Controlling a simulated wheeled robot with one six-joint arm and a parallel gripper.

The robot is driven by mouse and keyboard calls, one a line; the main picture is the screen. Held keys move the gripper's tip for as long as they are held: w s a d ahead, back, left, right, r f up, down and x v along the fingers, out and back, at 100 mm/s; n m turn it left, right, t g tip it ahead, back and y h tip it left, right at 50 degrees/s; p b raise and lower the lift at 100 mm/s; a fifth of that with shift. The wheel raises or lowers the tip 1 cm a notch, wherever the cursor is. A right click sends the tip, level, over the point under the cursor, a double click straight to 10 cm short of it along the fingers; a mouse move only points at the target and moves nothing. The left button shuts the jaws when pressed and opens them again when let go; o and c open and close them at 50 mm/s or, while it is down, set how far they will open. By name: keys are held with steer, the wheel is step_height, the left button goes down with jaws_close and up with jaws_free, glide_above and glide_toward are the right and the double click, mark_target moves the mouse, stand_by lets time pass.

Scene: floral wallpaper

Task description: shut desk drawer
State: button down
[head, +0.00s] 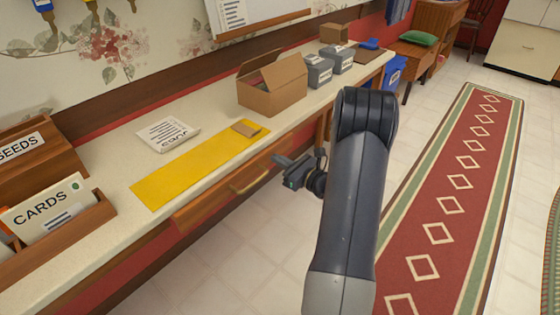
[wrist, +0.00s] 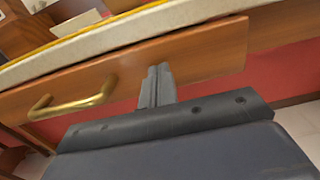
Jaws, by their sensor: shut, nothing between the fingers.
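The desk drawer has a wooden front (head: 205,203) just under the pale desktop (head: 110,165), with a brass handle (head: 249,181). The drawer front also shows in the wrist view (wrist: 205,55), with the handle (wrist: 72,103) at the left. The drawer's inside is hidden. I cannot tell how far the front stands out from the desk. My gripper (head: 282,160) is shut and empty, at the drawer front near its right part. In the wrist view the closed fingers (wrist: 158,82) point at the front, right of the handle. I cannot tell whether they touch it.
On the desktop are a yellow mat (head: 165,180), a paper (head: 168,133), an open cardboard box (head: 272,85) and grey boxes (head: 319,72). A card holder (head: 60,235) stands at the left. A red patterned runner (head: 455,190) lies on open floor at the right.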

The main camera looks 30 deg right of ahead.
mark_target(269, 153)
steer(key=b+x, duration=0.1)
steer(key=x, duration=0.3)
steer(key=shift+w+a, duration=0.1)
steer(key=shift+w, duration=0.15)
steer(key=shift+r, duration=0.2)
steer(key=shift+w, duration=0.1)
